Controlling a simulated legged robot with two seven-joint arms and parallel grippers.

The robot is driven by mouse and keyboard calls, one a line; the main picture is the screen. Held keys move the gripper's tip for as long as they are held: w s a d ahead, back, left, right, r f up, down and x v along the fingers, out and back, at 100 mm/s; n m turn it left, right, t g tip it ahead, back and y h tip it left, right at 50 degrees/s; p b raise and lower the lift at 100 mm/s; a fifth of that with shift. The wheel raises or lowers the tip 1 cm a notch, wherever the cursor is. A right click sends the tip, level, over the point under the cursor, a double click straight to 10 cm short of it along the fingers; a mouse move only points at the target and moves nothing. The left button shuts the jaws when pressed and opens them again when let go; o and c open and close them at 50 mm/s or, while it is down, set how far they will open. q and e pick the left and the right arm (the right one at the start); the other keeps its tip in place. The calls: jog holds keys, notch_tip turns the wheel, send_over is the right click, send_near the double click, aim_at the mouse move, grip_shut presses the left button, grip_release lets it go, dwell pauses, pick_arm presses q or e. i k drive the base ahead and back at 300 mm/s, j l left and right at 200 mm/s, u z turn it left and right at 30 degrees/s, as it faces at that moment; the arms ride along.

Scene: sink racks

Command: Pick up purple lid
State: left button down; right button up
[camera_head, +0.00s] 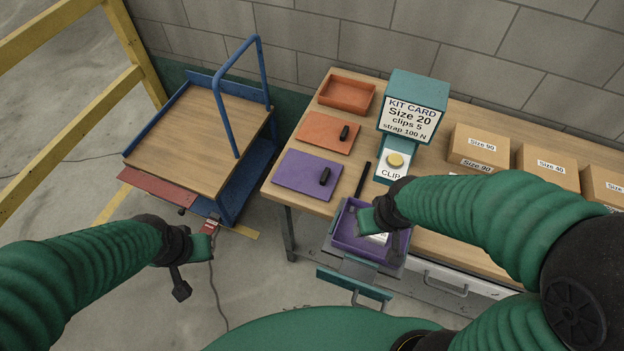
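The purple lid (300,169) lies flat on the wooden table near its left front corner, with a black handle (324,176) on top. My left gripper (196,260) is off the table, to the left of the lid and nearer to me; its fingers look spread and hold nothing visible. My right gripper (376,226) is over the purple bin (343,235) at the table's front, right of the lid. The arm hides part of the bin, and I cannot tell how its fingers stand. Neither gripper touches the lid.
An orange lid (322,131) and an orange bin (346,93) lie behind the purple lid. A teal kit card stand (416,92) and cardboard boxes (482,146) stand to the right. A blue cart (190,145) stands left of the table. A black stick (362,180) lies beside the lid.

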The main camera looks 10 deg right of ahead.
aim_at(310, 174)
jog(key=i+j+z, duration=0.15)
jog(key=z, duration=0.5)
jog(key=i+j+z, duration=0.1)
jog(key=j, duration=0.25)
jog(key=i+j+z, duration=0.1)
jog(key=i+j, duration=0.25)
jog(key=j, duration=0.3)
jog(key=i+j+z, duration=0.15)
jog(key=j, duration=0.2)
jog(key=i+j+z, duration=0.1)
jog(key=j, duration=0.25)
jog(key=i+j+z, duration=0.1)
jog(key=j, duration=0.3)
